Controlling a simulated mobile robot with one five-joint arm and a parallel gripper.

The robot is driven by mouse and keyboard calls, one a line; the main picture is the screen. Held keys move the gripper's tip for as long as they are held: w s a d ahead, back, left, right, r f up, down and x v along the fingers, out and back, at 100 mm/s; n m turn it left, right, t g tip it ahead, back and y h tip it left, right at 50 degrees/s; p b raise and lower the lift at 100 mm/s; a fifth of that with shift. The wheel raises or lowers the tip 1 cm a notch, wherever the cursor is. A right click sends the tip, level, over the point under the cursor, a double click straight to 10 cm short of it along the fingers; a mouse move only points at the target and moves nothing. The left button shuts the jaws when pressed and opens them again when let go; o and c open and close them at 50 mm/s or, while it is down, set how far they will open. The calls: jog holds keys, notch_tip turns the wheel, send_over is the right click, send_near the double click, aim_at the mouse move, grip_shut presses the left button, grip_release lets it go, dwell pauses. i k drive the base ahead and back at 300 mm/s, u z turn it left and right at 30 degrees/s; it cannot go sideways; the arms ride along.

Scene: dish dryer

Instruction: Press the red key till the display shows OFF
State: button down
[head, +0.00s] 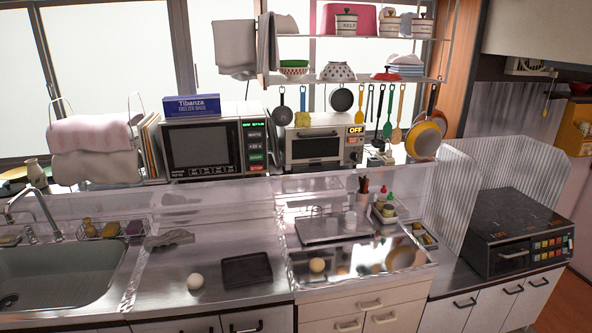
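A small silver appliance (318,147) with a front door stands on the shelf in the middle. A lit yellow display (355,130) on its panel reads OFF. Its controls below are too small to make out clearly. Left of it stands a larger microwave-like appliance (208,143), with a small green display (254,124) whose text I cannot read. Its key column holds white, green and red keys; the red key (255,168) is lowest. I cannot tell which appliance is the dish dryer. My gripper is not in view.
A sink (60,275) is at the left. Utensils hang above the shelf. A black cooker (515,225) with coloured keys stands at the right.

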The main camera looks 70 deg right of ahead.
aim_at(259, 166)
jog(key=z, duration=0.45)
jog(key=i, duration=1)
jog(key=u, duration=0.1)
